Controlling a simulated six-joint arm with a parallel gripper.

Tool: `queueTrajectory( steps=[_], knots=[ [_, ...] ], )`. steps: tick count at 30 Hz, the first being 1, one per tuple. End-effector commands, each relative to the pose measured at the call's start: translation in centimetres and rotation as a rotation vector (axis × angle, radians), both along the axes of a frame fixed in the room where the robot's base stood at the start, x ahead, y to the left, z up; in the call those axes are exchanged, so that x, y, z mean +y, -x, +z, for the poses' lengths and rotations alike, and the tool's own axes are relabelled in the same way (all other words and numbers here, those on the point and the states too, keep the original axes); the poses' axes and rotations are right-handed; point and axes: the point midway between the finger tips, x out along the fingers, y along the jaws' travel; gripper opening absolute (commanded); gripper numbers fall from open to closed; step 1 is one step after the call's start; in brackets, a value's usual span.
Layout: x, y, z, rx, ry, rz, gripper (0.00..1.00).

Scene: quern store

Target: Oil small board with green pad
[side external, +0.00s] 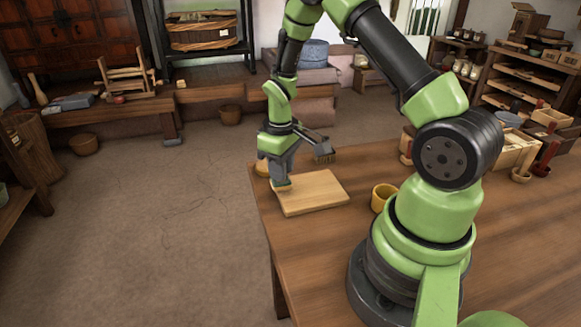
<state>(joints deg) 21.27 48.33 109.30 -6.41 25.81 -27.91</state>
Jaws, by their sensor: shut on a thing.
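The small board (318,193) is a pale wooden rectangle lying flat near the left end of the brown work table. My gripper (281,180) points down over the board's far left corner. It is shut on the green pad (281,187), of which only a thin blue-green edge shows below the fingers. The pad is at the board's surface there, but I cannot tell whether it presses on it. The fingers hide most of the pad.
A yellow cup (383,198) stands right of the board, close to my arm. A tan round object (262,168) sits behind my gripper at the table's left edge. Wooden boxes (514,150) stand at the table's far right. The table top (335,240) in front of the board is clear.

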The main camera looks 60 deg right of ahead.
Motion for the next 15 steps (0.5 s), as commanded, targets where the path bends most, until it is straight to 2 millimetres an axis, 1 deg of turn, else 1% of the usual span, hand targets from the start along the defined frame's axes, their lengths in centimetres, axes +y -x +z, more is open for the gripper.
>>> queueTrajectory(
  steps=[1,2,15],
  knots=[
    [-0.4,-0.3,0.0,-0.001,0.000,-0.003,0.03],
    [-0.6,-0.2,0.0,0.001,0.000,-0.004,0.03],
    [-3.4,2.8,0.0,0.001,0.000,-0.003,0.03]
  ],
)
